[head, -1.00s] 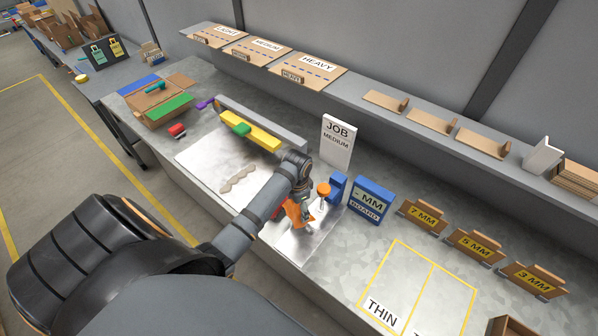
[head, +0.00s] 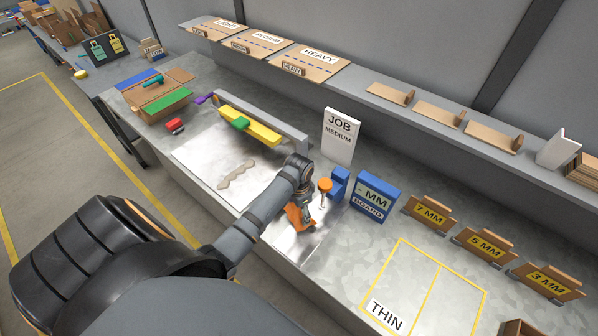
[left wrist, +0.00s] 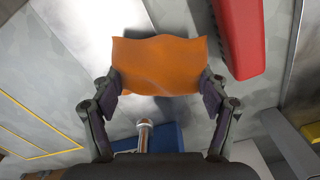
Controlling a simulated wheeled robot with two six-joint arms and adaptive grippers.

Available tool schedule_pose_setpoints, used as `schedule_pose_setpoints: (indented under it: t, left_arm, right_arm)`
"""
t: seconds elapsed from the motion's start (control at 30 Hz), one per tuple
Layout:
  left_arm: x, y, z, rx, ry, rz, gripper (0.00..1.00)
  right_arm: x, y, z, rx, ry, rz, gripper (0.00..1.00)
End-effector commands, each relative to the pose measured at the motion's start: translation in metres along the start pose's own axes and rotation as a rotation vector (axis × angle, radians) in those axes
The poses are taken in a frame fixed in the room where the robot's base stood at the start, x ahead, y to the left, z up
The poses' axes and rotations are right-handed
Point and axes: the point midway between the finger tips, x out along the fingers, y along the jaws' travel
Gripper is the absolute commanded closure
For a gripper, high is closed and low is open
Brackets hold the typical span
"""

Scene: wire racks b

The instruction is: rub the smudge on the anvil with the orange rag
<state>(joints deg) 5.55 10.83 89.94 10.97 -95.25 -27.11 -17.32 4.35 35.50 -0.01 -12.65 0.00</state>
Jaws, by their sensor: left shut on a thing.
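My left gripper (head: 301,222) is shut on the orange rag (head: 293,217), low over the bright metal surface beside the blue gauge. In the left wrist view the orange rag (left wrist: 160,65) is spread between the two fingers of the left gripper (left wrist: 160,95). The blue gauge (head: 340,186) has an orange knob (head: 324,185) on top. A metal post (left wrist: 144,134) and the gauge's blue base (left wrist: 166,138) show just below the rag in the wrist view. I cannot pick out the anvil's face or the smudge for certain; the rag and gripper cover this spot. My right gripper is not in view.
A red block (left wrist: 238,38) lies close beside the rag in the wrist view. A blue board-thickness display (head: 374,196) and a white job sign (head: 340,137) stand near the gauge. The yellow-outlined area (head: 425,290) to the right is clear.

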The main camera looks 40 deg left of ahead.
Motion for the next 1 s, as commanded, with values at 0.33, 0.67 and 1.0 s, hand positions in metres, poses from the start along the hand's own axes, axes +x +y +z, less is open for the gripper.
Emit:
schedule_pose_setpoints:
  t: [0.33,0.67,1.0]
  left_arm:
    - [0.005,0.0,0.0,0.0,0.001,0.0,0.51]
    - [0.012,0.0,0.0,0.0,0.0,0.001,0.51]
    - [0.018,0.0,0.0,0.0,0.0,0.0,0.51]
  right_arm:
    - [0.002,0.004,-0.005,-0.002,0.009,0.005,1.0]
    - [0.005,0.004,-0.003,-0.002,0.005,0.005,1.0]
    - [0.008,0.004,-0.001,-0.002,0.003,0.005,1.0]
